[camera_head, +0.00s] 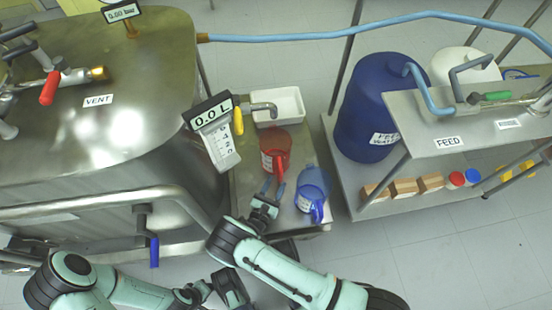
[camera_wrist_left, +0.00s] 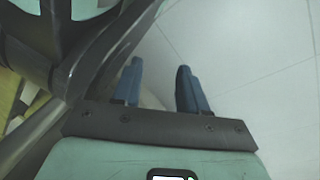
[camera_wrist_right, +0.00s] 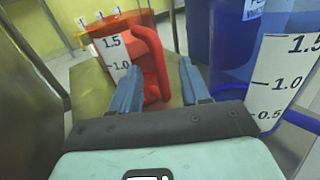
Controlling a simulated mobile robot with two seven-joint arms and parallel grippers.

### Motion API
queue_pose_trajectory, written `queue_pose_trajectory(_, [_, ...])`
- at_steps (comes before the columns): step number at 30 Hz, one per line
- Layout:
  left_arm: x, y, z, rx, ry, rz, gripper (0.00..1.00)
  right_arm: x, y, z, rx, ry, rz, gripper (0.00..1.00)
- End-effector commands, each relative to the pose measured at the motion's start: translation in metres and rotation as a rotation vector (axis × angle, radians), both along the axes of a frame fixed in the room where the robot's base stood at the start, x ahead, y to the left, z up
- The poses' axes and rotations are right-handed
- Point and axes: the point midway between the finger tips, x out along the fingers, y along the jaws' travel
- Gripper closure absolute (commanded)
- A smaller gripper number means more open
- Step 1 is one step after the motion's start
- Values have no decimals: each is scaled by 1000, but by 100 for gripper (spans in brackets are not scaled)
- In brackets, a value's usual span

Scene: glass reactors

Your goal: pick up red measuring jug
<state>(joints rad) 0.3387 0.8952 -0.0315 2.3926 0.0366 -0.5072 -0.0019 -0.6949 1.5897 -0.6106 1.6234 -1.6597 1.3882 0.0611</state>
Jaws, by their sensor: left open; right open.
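The red measuring jug (camera_head: 275,150) stands upright on a small metal shelf (camera_head: 246,196), its handle towards me. In the right wrist view the jug (camera_wrist_right: 116,48) shows its white scale and its red handle (camera_wrist_right: 152,62) just beyond the fingers. My right gripper (camera_head: 272,188) is open, its two blue fingers short of the handle; in the right wrist view the fingertips (camera_wrist_right: 160,75) are apart with the handle between them in the picture. I cannot tell if they touch it. My left gripper (camera_wrist_left: 159,82) is open and empty over the floor, away from the jug.
A blue measuring jug (camera_head: 312,190) stands close to the right of my right gripper. A white tray (camera_head: 290,106) lies behind the red jug. The steel reactor (camera_head: 110,130) is at left, with a 0.0 L gauge (camera_head: 212,112) near the jug. A cart (camera_head: 350,195) holds a blue drum (camera_head: 362,105).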

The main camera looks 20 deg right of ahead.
Motion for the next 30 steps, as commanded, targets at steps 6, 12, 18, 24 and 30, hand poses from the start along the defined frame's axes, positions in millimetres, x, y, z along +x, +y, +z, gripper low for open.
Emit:
queue_pose_trajectory(6, [-8,1,-6,-2,26,3,57,10,-10,-1,1,1,-3,54])
queue_pose_trajectory(12, [-28,3,-20,-6,92,8,57,31,-32,-2,1,-1,-3,54])
queue_pose_trajectory(18, [-34,4,-22,-8,112,10,57,39,-40,0,1,1,-1,54])
queue_pose_trajectory(24, [-33,4,-21,-7,110,9,57,39,-39,0,1,1,-1,83])
queue_pose_trajectory(30, [-33,4,-21,-8,109,9,57,39,-39,0,0,-1,-1,100])
